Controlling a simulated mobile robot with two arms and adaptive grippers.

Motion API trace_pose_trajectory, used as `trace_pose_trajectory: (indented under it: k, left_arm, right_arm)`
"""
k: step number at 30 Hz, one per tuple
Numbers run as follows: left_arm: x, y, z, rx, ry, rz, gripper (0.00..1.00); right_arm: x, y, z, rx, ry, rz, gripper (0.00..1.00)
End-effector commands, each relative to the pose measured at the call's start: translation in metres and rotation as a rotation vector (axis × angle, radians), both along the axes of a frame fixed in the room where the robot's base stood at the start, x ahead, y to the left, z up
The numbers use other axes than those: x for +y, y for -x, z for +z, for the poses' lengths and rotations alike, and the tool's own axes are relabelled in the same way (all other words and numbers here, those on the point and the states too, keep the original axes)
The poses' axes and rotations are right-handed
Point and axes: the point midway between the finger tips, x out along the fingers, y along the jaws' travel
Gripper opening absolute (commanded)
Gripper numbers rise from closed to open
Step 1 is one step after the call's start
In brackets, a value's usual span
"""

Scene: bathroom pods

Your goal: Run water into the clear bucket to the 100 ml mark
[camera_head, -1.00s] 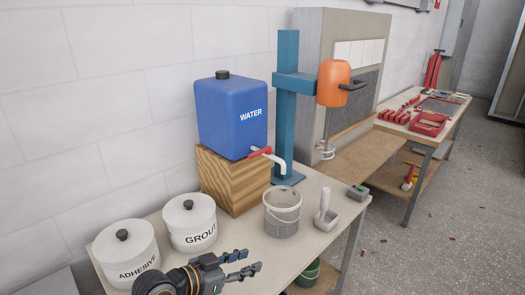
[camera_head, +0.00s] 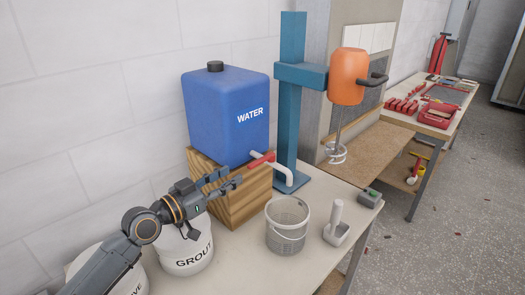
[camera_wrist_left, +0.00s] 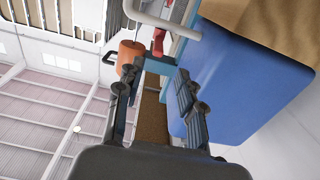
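The clear bucket (camera_head: 287,228), a grey see-through pail with a handle, stands upright on the table below the white spout (camera_head: 284,173). I cannot make out its marks or any water in it. The blue WATER tank (camera_head: 226,110) sits on a wooden block (camera_head: 246,200) and has a red tap lever (camera_head: 260,160) above the spout. My left gripper (camera_head: 236,177) is open and empty, its tips just left of the lever. In the left wrist view the lever (camera_wrist_left: 158,42) shows beyond the gap between the open fingers (camera_wrist_left: 150,72). My right gripper is out of view.
A GROUT tub (camera_head: 186,250) stands under my left arm, with another tub partly hidden beside it. A grey-white scoop-like tool (camera_head: 337,225) is right of the bucket. A blue stand (camera_head: 292,100) with an orange mixer (camera_head: 347,75) rises behind the spout.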

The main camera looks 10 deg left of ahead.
Motion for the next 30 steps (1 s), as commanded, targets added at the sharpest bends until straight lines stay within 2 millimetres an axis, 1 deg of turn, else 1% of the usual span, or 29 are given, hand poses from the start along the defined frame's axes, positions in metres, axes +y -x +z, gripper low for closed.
trace_pose_trajectory:
  k: [1,4,6,9,14,18,21,25,30]
  left_arm:
    - [-0.003,-0.003,0.002,-0.001,0.003,-0.001,0.38]
    - [-0.010,-0.014,0.004,0.000,0.005,0.000,0.38]
    - [-0.018,-0.025,0.005,0.001,0.004,-0.002,0.38]
    - [-0.029,-0.043,0.005,0.001,0.004,-0.001,0.38]
    - [-0.048,-0.071,0.005,0.001,0.004,-0.001,0.38]
    - [-0.061,-0.091,0.003,0.002,0.003,-0.001,0.38]
    - [-0.067,-0.101,0.001,0.001,0.001,-0.001,0.38]
    - [-0.073,-0.109,0.000,0.001,-0.001,-0.001,0.38]
    - [-0.076,-0.113,0.000,0.001,-0.001,-0.001,0.38]
  right_arm:
    - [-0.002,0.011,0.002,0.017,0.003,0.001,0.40]
    - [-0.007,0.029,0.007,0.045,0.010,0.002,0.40]
    - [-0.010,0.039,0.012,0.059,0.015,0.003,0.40]
    - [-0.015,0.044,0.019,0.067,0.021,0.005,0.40]
    - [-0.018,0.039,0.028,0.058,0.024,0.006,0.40]
    - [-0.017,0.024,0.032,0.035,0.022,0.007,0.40]
    - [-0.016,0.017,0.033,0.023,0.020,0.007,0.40]
    - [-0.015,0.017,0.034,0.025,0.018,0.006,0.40]
    - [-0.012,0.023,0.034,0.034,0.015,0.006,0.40]
